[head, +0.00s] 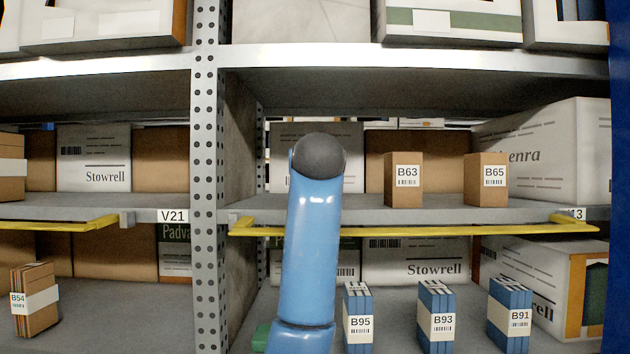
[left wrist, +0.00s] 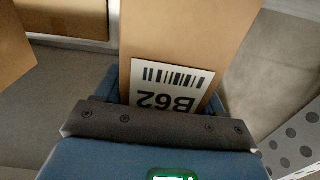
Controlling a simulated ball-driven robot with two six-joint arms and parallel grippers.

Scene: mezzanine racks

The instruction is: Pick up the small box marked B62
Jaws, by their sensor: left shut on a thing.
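The small brown box marked B62 (left wrist: 188,35) fills the upper middle of the left wrist view, its white barcode label upside down there. My left gripper (left wrist: 165,97) is shut on it, with a blue finger at each side of the box and the label close to the dark gripper body. In the head view my blue left arm rises through the middle in front of the shelf and hides the gripper and box B62. I cannot tell whether the box touches the shelf. My right gripper is not in view.
Boxes B63 (head: 403,180) and B65 (head: 486,180) stand on the same shelf to the right. A yellow rail (head: 420,231) runs along its front edge. A perforated post (head: 205,170) stands left of my arm. Blue boxes B95 (head: 358,318), B93 (head: 436,316) and B91 (head: 510,315) stand below.

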